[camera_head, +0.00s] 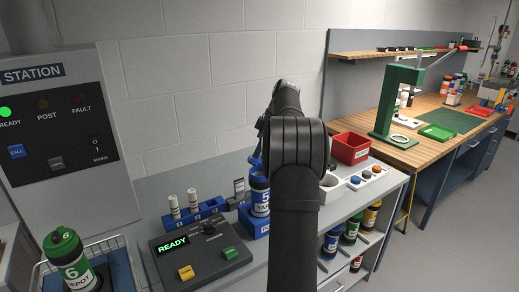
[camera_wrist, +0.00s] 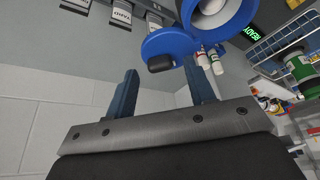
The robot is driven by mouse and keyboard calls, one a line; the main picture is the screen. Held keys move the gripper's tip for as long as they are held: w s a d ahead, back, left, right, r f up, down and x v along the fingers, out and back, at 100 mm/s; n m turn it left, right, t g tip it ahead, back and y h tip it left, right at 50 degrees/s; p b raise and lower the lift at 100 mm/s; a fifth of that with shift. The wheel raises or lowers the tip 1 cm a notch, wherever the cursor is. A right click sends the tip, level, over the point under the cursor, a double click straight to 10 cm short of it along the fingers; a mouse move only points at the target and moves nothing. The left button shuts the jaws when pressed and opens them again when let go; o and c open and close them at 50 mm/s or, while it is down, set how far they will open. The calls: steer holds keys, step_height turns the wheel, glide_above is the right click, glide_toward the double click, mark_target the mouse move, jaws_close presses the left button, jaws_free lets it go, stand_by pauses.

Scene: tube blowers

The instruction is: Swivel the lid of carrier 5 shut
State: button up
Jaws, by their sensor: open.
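Carrier 5 (camera_head: 260,200) is a dark blue cylinder marked 5, standing upright in a blue holder on the grey bench beside my arm. In the wrist view, its round blue mouth (camera_wrist: 233,14) is uncovered. Its blue disc lid (camera_wrist: 169,42), with a dark knob (camera_wrist: 160,63), is swung out to the side of the mouth. My gripper (camera_wrist: 161,85) is open and empty, its two blue-grey fingers apart, with the lid beyond the fingertips. No contact shows. In the head view my arm hides most of the gripper.
A blue rack with white vials (camera_head: 193,205) and a control box reading READY (camera_head: 205,252) stand left of carrier 5. Green carrier 6 (camera_head: 68,262) is at lower left. A red bin (camera_head: 350,147) and a white tray with coloured caps (camera_head: 368,178) are to the right.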

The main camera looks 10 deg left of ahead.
steer(key=shift+a+f, duration=0.2)
steer(key=shift+f, duration=0.2)
steer(key=shift+c, duration=0.2)
steer(key=c, duration=1)
steer(key=shift+o, duration=0.2)
steer(key=shift+d, duration=0.1)
